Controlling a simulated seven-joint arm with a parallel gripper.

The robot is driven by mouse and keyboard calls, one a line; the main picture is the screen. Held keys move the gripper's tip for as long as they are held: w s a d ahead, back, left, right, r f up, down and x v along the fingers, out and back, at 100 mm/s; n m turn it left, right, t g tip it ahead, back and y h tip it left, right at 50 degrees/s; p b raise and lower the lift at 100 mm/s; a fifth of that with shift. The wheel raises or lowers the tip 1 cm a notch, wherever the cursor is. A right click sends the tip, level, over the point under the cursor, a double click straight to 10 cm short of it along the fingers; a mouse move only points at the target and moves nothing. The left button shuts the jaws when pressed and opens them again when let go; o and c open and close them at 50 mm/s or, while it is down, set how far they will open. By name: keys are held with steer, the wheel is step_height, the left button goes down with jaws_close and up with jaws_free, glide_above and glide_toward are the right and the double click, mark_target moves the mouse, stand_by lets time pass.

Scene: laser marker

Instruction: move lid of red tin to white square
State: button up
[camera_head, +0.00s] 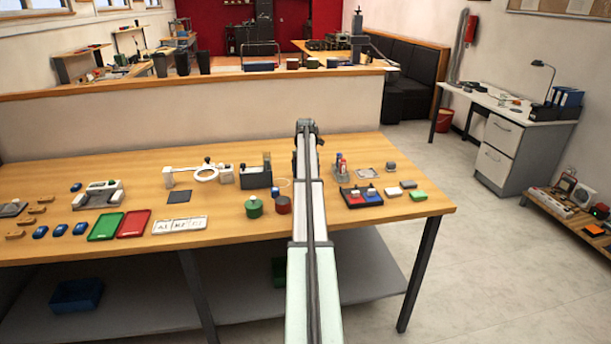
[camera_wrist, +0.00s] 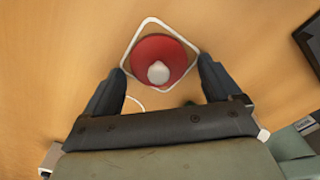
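In the wrist view a round red lid (camera_wrist: 143,50) with a pale knob is seen inside the white square (camera_wrist: 130,43), an outline on the wooden table. The lid appears to rest there, within the outline. My gripper (camera_wrist: 160,68) is open, one finger on each side of the lid, with a gap between each finger and the rim. In the head view the red tin (camera_head: 283,206) stands left of my arm, its top dark and without a knob. My arm hides the lid, the square and my fingertips there.
A green tin (camera_head: 254,208) stands just left of the red tin. A grey box-like device (camera_head: 255,178) is behind them. Right of my arm are a dark tray (camera_head: 348,202) of coloured blocks and several small blocks. A thin white ring (camera_wrist: 136,104) shows near my left finger.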

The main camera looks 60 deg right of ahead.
step_height(320, 180, up, 12)
steer(key=shift+r, duration=0.15)
stand_by(0.7)
stand_by(0.5)
